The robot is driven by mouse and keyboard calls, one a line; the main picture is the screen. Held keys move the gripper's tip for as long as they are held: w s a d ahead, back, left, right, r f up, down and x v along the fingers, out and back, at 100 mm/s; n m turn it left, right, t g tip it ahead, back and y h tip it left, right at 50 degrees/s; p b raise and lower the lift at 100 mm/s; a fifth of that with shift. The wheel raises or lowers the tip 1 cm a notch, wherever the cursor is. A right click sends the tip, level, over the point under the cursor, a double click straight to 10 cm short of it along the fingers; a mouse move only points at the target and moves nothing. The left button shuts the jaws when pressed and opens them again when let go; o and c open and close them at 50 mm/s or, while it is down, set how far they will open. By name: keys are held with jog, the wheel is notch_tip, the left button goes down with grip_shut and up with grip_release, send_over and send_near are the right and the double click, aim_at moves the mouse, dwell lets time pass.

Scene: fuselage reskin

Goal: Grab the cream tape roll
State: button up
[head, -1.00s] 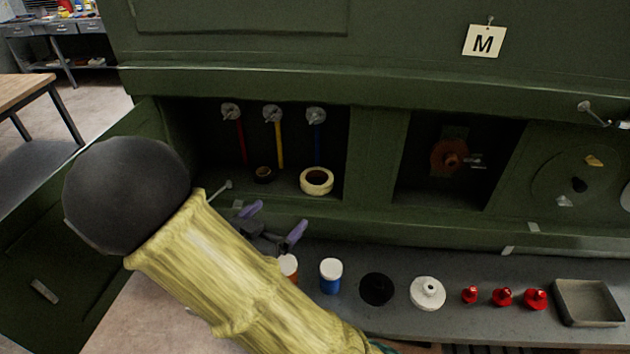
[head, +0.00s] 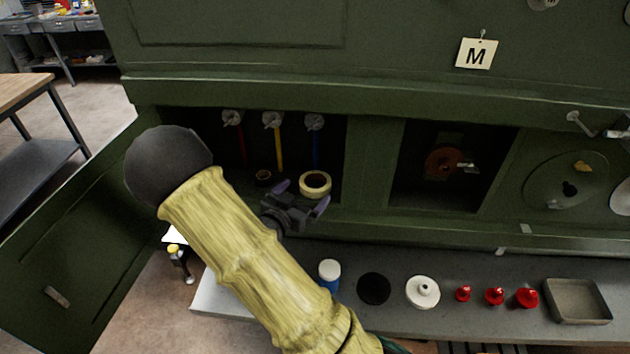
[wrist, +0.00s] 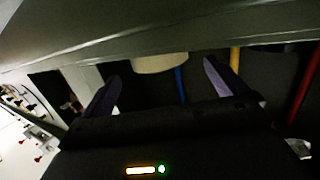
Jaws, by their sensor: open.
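The cream tape roll (head: 315,193) lies flat inside the left opening of the green panel, in front of the blue rod. In the wrist view the cream roll (wrist: 160,63) shows at the top, its upper part cut off by a dark edge. My gripper (head: 301,197) is open at the opening, its purple-grey fingers just in front of the roll. In the wrist view its fingers (wrist: 163,85) stand apart, one on each side of the roll's image. I cannot tell whether they touch the roll.
A smaller dark tape roll (head: 263,176) lies left of the cream one. A yellow rod (head: 279,150) and a blue rod (head: 316,152) hang behind. Below, a grey shelf (head: 455,318) holds a blue jar (head: 329,274), discs, red knobs and a tray (head: 577,300).

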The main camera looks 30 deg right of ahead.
aim_at(308, 190)
jog(key=shift+p+x, duration=1.5)
jog(key=shift+x, duration=1.15)
jog(key=shift+c, duration=0.2)
jog(key=c, duration=1)
